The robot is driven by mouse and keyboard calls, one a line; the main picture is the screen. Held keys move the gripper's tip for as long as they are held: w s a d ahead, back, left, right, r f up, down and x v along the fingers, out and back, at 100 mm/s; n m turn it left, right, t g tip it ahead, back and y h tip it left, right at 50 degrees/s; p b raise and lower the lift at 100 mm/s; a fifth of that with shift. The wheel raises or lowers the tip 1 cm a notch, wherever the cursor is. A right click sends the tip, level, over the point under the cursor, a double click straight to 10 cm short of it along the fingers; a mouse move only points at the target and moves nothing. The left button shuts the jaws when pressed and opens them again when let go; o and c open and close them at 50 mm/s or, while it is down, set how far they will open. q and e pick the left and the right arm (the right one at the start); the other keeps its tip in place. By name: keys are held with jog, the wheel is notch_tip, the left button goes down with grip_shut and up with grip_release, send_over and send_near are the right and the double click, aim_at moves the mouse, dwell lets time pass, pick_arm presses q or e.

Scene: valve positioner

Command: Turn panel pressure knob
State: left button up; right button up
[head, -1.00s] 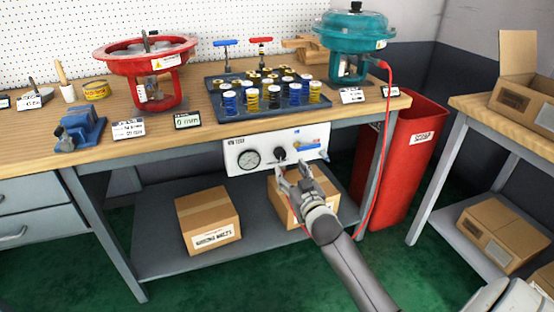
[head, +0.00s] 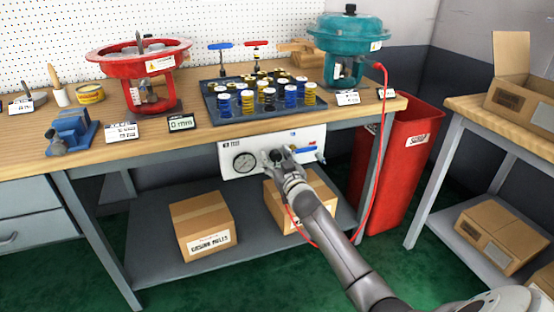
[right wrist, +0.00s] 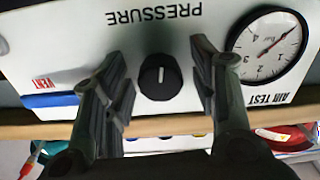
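The black pressure knob (right wrist: 160,77) is on the white air test panel (head: 233,150), below the bench front edge. In the right wrist view the knob sits between the two fingers of my right gripper (right wrist: 160,85), with a gap on each side. The right gripper (head: 283,158) is open, in front of the panel in the head view, and covers part of the knob there. A round gauge (head: 245,162) is left of the knob; in the wrist view the gauge (right wrist: 268,46) appears upside down at right. My left gripper is not in view.
A blue vent lever (head: 306,150) is on the panel's right side; it also shows in the wrist view (right wrist: 50,100). A red hose (head: 377,150) hangs at the bench's right end. Cardboard boxes (head: 203,225) stand on the lower shelf. A red bin (head: 410,160) is at right.

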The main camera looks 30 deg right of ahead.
jog(key=c, duration=1)
jog(key=shift+o, duration=0.2)
jog(key=shift+n+p, duration=0.3)
jog(key=shift+n, duration=0.4)
jog(key=o, duration=1)
jog(key=v, duration=1.2)
